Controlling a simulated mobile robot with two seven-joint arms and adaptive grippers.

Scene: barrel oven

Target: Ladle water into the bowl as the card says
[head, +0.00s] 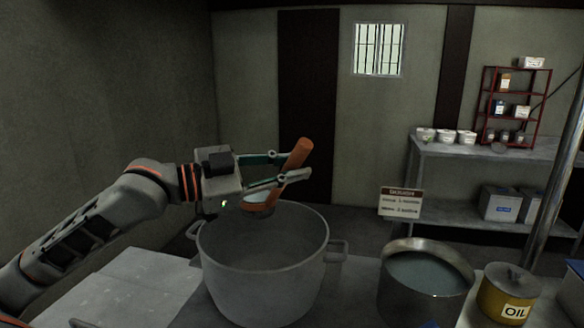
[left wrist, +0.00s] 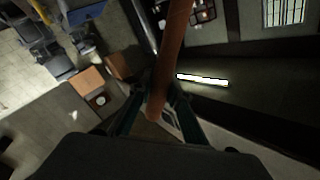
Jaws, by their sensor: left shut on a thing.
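My left gripper (head: 292,166) is shut on the orange-brown handle of the ladle (head: 299,152). The handle leans, with its top to the upper right. The ladle's pale cup shows below the gripper, over the far part of the big grey bowl (head: 262,272); whether it holds water cannot be told. In the left wrist view the handle (left wrist: 174,45) passes between the fingers (left wrist: 155,108). A grey pot of water (head: 425,274) stands to the right of the bowl. The card (head: 400,203) stands behind, its small writing unreadable. My right gripper is not in view.
A yellow lidded pot marked OIL (head: 508,297) stands right of the water pot. A pale flat surface (head: 135,288) lies left of the bowl. Behind, a grey shelf table (head: 480,146) bears white tubs and a red rack (head: 513,100). A metal pole (head: 556,170) rises at right.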

